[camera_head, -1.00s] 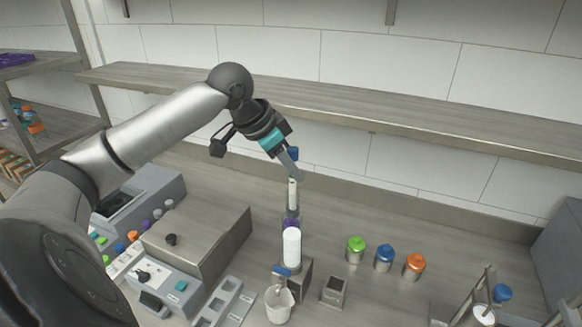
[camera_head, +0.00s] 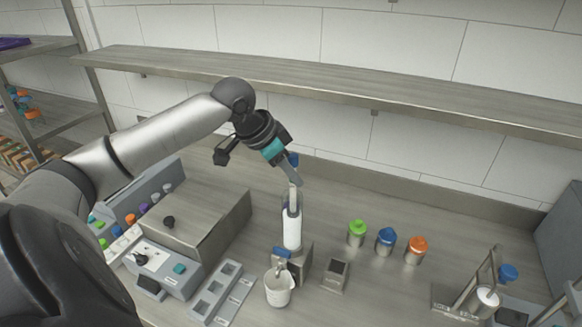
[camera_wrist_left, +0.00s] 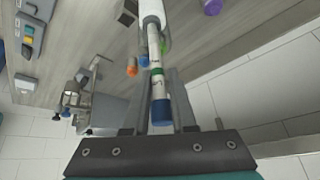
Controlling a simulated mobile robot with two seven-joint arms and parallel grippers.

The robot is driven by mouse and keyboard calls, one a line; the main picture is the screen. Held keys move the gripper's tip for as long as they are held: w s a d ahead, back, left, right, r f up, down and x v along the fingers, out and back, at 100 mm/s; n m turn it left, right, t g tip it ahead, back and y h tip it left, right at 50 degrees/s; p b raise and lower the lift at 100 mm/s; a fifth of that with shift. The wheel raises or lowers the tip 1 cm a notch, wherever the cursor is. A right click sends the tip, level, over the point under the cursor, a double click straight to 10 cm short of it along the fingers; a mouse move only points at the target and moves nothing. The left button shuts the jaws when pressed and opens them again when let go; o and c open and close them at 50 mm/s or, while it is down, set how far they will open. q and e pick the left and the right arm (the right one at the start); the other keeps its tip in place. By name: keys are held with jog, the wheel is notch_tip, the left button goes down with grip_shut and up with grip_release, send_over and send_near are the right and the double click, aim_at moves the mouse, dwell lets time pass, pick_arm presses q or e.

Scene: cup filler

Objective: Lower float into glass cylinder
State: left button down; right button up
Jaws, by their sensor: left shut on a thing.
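My left gripper (camera_head: 293,172) is shut on the top of the float (camera_head: 292,195), a slim pale rod held roughly upright. In the left wrist view the float (camera_wrist_left: 157,85) shows a blue end between the fingers and a green band. The glass cylinder (camera_head: 292,228) looks white and stands upright behind the blue-handled tap (camera_head: 281,253). The float's lower end is at the cylinder's top opening. It lines up with the cylinder (camera_wrist_left: 152,12) in the wrist view too; how deep it sits inside I cannot tell. My right gripper is not in view.
A white cup (camera_head: 279,288) stands under the tap. Green (camera_head: 357,232), blue (camera_head: 386,241) and orange (camera_head: 416,249) capped bottles stand to the right. A metal box (camera_head: 200,225) is on the left. A wall shelf (camera_head: 330,85) runs behind. A metal stand (camera_head: 480,290) is at lower right.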

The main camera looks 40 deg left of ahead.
aim_at(291, 197)
pick_arm(q)
jog(key=shift+f+b, duration=0.45)
jog(key=shift+f, duration=1.3)
jog(key=c, duration=0.7)
grip_release()
jog(key=shift+f, duration=0.15)
jog(key=shift+o, duration=0.2)
jog(key=shift+s+d+f, duration=0.1)
jog(key=shift+s, duration=0.1)
jog(key=v, duration=1.5)
jog(key=shift+w+a+r, duration=0.25)
jog(key=shift+a+r, duration=0.1)
jog(key=shift+r, duration=0.1)
